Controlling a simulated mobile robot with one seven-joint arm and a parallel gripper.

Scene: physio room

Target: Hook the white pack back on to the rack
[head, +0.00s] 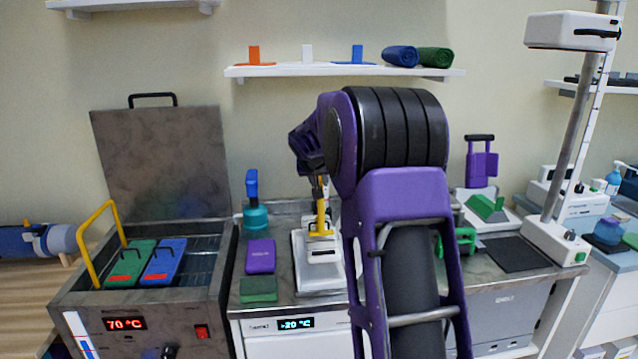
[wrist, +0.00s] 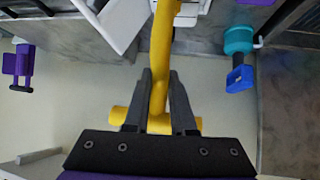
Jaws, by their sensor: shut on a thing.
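My gripper (head: 320,190) is shut on the yellow T-handled tool (wrist: 161,60). In the wrist view its fingers (wrist: 159,95) clasp the shaft just above the crossbar. In the head view the tool (head: 321,215) points down over a white pack-like piece (head: 323,254) with a dark slot, above a pale stand on the counter. Whether the tool's lower end is hooked to this piece cannot be told. The open steel tank (head: 215,285) on the left holds a green pack (head: 130,262) and a blue pack (head: 164,262) on a rack, with a yellow handle (head: 83,236) at its left.
The tank's raised lid (head: 160,160) stands behind. A wall shelf (head: 300,72) hangs above. My arm hides the counter's middle.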

